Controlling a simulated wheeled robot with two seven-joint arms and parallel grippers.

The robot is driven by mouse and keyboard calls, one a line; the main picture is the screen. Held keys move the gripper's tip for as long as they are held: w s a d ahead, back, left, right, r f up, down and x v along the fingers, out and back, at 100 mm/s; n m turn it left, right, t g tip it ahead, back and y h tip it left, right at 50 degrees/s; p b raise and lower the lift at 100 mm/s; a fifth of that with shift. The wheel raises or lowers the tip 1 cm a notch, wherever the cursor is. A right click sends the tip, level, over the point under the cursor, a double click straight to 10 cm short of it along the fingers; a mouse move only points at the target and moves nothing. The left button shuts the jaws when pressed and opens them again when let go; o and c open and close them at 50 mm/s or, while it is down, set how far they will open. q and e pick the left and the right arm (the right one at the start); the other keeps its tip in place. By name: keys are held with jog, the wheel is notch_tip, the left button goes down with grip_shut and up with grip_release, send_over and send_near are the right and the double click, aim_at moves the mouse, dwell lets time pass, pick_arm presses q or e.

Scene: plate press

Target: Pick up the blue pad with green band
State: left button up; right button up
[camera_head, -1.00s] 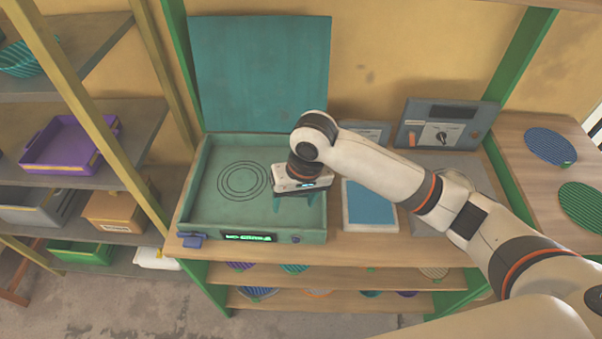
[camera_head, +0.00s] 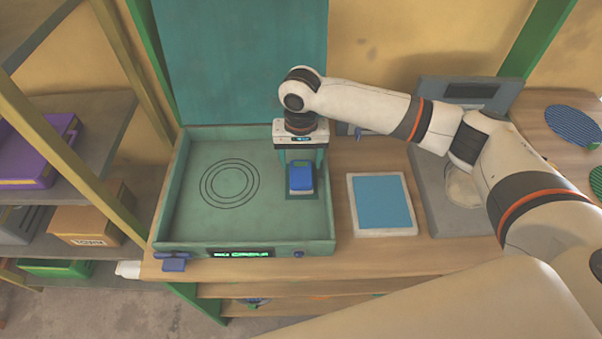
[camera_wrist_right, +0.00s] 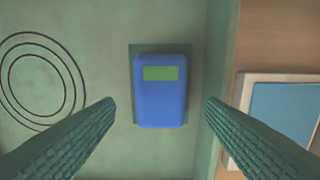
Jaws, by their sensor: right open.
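The blue pad with a green band (camera_wrist_right: 160,105) lies on a dark rectangle in the floor of the teal press tray; its green band (camera_wrist_right: 165,73) faces up in the right wrist view. In the head view the pad (camera_head: 301,181) is at the tray's right side. My right gripper (camera_head: 301,172) is open above it, one finger to each side. In the right wrist view the fingers of my right gripper (camera_wrist_right: 160,108) stand left and right of the pad, apart from it. My left gripper is not in view.
The tray's right wall (camera_wrist_right: 210,95) is close to my right finger. Printed rings (camera_head: 229,183) mark the tray floor at left. A white-framed blue panel (camera_head: 382,203) lies right of the tray. The teal lid (camera_head: 240,60) stands open behind. A grey device (camera_head: 470,95) stands at right.

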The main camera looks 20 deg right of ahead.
aim_at(301, 171)
jog(key=shift+w+f, duration=0.15)
jog(key=shift+f, duration=0.25)
notch_tip(301, 171, down, 3)
jog(key=shift+d+r+p, duration=0.1)
jog(key=shift+p, duration=0.45)
notch_tip(301, 171, down, 2)
jog(key=shift+f, duration=0.25)
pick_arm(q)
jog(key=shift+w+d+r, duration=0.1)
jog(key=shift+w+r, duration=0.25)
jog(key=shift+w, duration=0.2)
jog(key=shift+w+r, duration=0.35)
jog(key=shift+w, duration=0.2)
pick_arm(e)
jog(key=c, duration=0.7)
